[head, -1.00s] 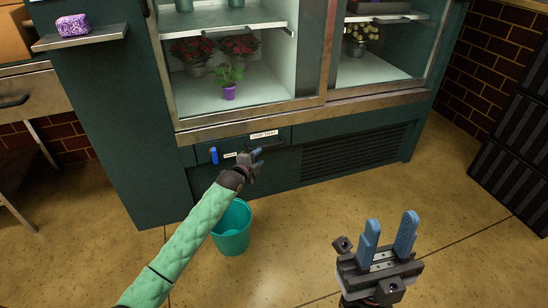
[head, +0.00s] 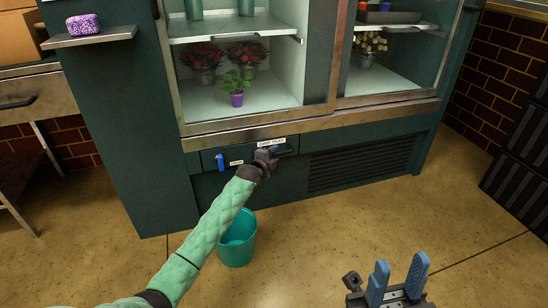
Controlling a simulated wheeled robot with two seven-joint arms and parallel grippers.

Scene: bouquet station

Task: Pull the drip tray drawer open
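The drip tray drawer (head: 207,157) is a dark green panel low on the flower cooler, below its metal sill. It looks flush with the cooler front. A white label (head: 270,142) sits near its top edge, and part of a dark handle (head: 287,150) shows at its right. My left gripper (head: 272,154) is at the handle, in front of the drawer face. Its fingers are mostly hidden, so I cannot tell whether they grip the handle. My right gripper (head: 399,266) is open and empty at the bottom right, away from the cooler, with blue fingers pointing up.
A blue valve lever (head: 220,161) with a small label is on the drawer's left part. A teal bucket (head: 238,240) stands on the floor below, beside my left forearm. A vent grille (head: 360,163) lies to the right.

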